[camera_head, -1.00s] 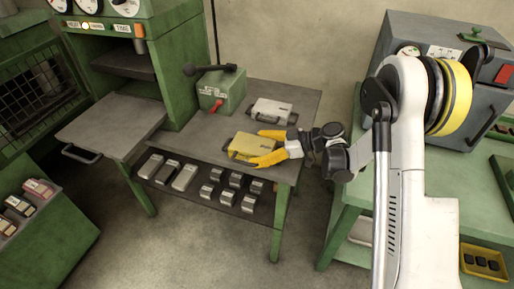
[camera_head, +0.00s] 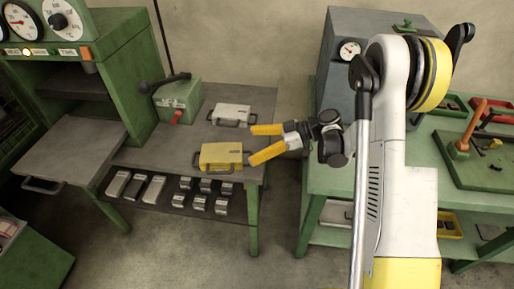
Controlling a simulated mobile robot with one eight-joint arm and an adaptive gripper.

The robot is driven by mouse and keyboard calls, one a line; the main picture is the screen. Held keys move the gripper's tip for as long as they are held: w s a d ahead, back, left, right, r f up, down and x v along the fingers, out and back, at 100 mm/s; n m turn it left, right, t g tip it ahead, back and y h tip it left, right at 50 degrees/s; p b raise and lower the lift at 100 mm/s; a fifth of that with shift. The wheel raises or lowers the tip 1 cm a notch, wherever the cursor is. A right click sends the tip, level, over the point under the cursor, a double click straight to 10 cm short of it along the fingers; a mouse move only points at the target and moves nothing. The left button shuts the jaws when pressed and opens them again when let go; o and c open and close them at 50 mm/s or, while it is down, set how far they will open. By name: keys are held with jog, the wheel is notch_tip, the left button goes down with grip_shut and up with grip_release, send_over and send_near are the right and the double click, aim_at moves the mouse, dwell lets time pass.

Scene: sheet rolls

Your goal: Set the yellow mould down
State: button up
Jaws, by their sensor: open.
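The yellow mould (camera_head: 221,155) lies flat on the grey top of the green bench (camera_head: 172,153), near its front right part. A handle shows along its front side. My gripper (camera_head: 250,145) has two yellow fingers spread apart and empty, to the right of the mould. The lower fingertip is close to the mould's right edge; I cannot tell whether it touches. The upper finger points left, between the yellow mould and a white mould (camera_head: 233,113) that lies behind it.
A green press with gauges and a grey shelf (camera_head: 70,150) is at the left. Metal blocks (camera_head: 135,187) lie on the lower shelf. A green table (camera_head: 345,180) stands at the right.

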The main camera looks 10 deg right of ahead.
jog(key=s+r+m+t+h, duration=0.1)
jog(key=s+r+m+h, duration=0.6)
jog(key=r, duration=0.4)
jog(key=s+d+r+m+t+h, duration=0.1)
jog(key=s+d+r+m+h, duration=0.1)
jog(key=s, duration=0.6)
jog(key=s+d+r+m+t+h, duration=0.2)
jog(key=s+d+m+h, duration=0.2)
jog(key=s, duration=0.5)
jog(key=shift+d+r+m, duration=0.25)
jog(key=shift+d+m, duration=0.65)
jog(key=shift+m, duration=0.2)
